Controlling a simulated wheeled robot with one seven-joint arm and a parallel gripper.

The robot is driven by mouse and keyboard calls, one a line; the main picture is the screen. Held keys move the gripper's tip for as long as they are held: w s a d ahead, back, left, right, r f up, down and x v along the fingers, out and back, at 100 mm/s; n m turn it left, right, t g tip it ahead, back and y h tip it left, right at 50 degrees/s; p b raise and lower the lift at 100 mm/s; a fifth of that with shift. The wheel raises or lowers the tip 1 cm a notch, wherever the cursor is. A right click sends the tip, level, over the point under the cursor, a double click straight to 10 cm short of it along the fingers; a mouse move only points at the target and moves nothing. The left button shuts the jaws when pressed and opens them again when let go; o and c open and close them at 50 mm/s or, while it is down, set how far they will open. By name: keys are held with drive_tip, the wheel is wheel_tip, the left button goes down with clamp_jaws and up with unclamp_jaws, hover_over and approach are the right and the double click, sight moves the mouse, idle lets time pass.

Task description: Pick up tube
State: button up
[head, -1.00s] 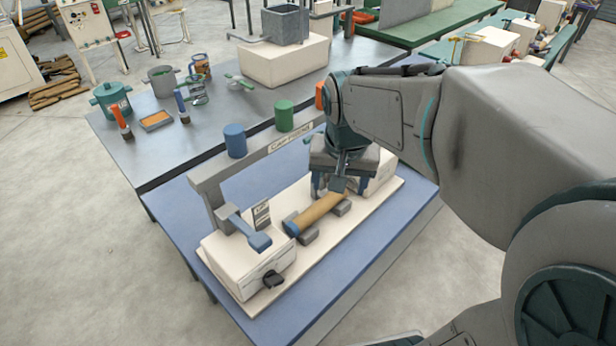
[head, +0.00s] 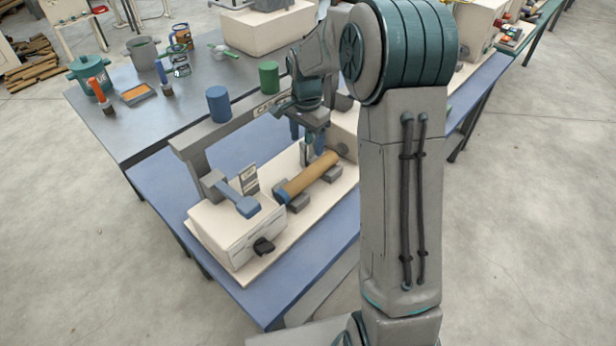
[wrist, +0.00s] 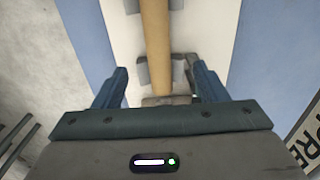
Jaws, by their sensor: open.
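The tan tube (head: 312,178) lies on grey cradle blocks on the white base of the winder, with a blue end at its left. My gripper (head: 307,148) is above the tube's far right part, pointing down. In the wrist view the tube (wrist: 155,42) runs from the top edge down to between the two blue fingers of my gripper (wrist: 157,80). The fingers are spread wide on either side of it with a clear gap. My gripper is open and empty. The tube's near end in the wrist view is close to a grey block.
Pots and tools stand on the grey table (head: 130,135) behind.

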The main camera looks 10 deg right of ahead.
sight(308, 171)
wheel_tip(308, 171, down, 8)
drive_tip(key=shift+r+p, duration=0.2)
drive_tip(key=shift+p, duration=0.25)
drive_tip(key=f, duration=0.2)
drive_tip(key=f+p, duration=0.1)
drive_tip(key=f, duration=0.1)
drive_tip(key=shift+s+d, duration=0.2)
drive_tip(key=shift+f+p, duration=0.3)
drive_tip(key=shift+f, duration=0.35)
drive_tip(key=c, duration=1.1)
